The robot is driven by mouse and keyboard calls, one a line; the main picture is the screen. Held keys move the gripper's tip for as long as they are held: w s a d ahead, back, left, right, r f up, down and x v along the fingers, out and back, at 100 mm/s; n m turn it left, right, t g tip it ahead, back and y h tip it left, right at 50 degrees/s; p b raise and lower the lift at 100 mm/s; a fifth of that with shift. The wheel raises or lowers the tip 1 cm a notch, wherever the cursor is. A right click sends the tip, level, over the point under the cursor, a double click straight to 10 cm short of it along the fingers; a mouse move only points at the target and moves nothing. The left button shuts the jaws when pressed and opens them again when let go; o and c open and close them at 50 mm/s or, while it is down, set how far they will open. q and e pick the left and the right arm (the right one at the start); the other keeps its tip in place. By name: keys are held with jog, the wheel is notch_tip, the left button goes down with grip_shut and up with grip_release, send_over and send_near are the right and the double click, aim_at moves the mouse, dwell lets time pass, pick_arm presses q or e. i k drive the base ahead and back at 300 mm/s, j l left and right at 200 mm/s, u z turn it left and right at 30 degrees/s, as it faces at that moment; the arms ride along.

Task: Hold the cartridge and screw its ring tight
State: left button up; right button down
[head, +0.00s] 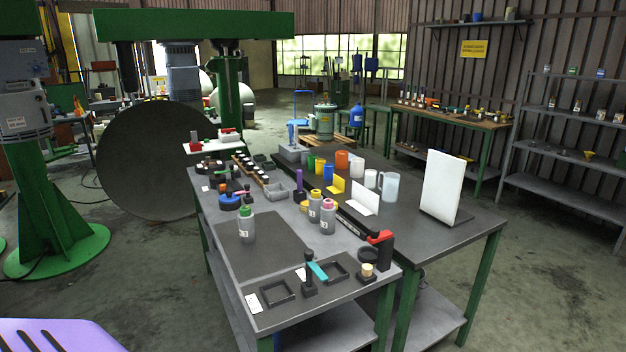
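Neither of my grippers shows in the head view. Near the bench's front edge stands a black upright fixture (310,285) with a teal lever (318,270). A small black stand with a pale round piece (367,270) is to its right.
Square black trays (277,292) lie near the front edge. Coloured cups (342,160), a white jug (390,186) and a white panel (443,186) stand farther back. The dark mat at the bench's left is mostly clear.

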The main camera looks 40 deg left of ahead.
aim_at(245, 210)
jog(key=j+z, duration=0.65)
jog(key=z, duration=0.2)
jog(key=k+j, duration=0.1)
jog(key=j, duration=0.35)
jog(key=k+j, duration=0.15)
jog(key=j, duration=0.3)
jog(key=k+j, duration=0.1)
jog(key=j, duration=0.35)
jog(key=k+j, duration=0.15)
jog(key=j, duration=0.25)
jog(key=k+j, duration=0.1)
jog(key=j, duration=0.35)
jog(key=k+j, duration=0.1)
jog(key=j, duration=0.35)
jog(key=k+j, duration=0.15)
jog(key=j, duration=0.3)
